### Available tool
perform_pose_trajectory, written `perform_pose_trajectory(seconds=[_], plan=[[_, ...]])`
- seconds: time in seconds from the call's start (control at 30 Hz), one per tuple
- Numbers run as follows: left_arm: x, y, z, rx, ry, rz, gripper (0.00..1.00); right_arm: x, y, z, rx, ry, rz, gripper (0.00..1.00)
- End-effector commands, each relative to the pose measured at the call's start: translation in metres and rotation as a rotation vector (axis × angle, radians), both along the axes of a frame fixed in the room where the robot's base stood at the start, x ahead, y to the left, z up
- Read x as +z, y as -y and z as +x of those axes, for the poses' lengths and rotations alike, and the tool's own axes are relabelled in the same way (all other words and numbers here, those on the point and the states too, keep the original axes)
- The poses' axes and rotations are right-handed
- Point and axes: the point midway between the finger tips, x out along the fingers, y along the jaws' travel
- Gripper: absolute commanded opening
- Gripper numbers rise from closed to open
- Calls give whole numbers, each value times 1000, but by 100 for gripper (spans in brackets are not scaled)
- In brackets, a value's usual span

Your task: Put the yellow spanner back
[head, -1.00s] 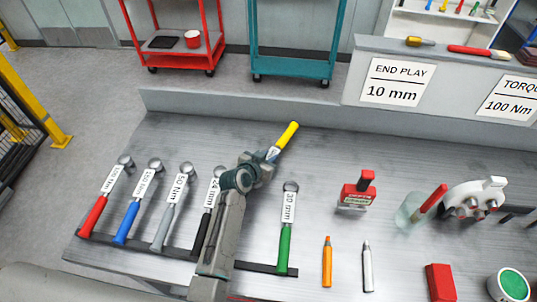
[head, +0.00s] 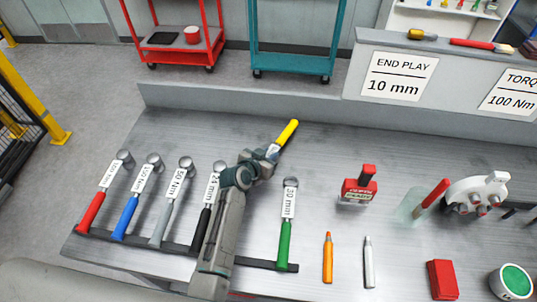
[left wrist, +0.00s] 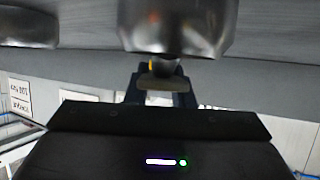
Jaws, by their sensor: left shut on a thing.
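The yellow spanner (head: 287,134) is in the head view above the middle of the grey bench, its yellow handle pointing up and to the right. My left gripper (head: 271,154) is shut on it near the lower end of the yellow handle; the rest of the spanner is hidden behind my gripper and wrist. In the left wrist view my gripper (left wrist: 160,88) is partly hidden behind a large blurred metal part (left wrist: 180,22). A dark rack (head: 265,264) at the bench's front holds several spanners, with a space between the black one (head: 202,228) and the green one (head: 285,242), partly covered by my arm.
Red, blue and grey-handled spanners (head: 91,212) stand left of my arm. The bench behind the rack is mostly clear.

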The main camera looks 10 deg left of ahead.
Motion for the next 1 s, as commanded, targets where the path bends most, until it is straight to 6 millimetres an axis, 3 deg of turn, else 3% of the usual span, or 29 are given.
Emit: perform_pose_trajectory(seconds=[0.07,0.1,0.2,0.23,0.63,1.0], plan=[[-2,0,0,1,2,0,0,-2,-2,0,-1,0,2,36],[-1,0,1,1,2,0,25,-2,-2,0,-1,0,2,36],[-1,0,0,1,2,0,45,-2,-4,0,-1,0,5,36],[-1,0,0,0,2,-1,47,-2,-5,0,-1,0,5,36],[-1,-3,-6,0,-1,0,47,-5,-6,0,-1,0,6,36],[24,-24,-57,1,3,1,47,-25,-1,0,0,0,1,36]])
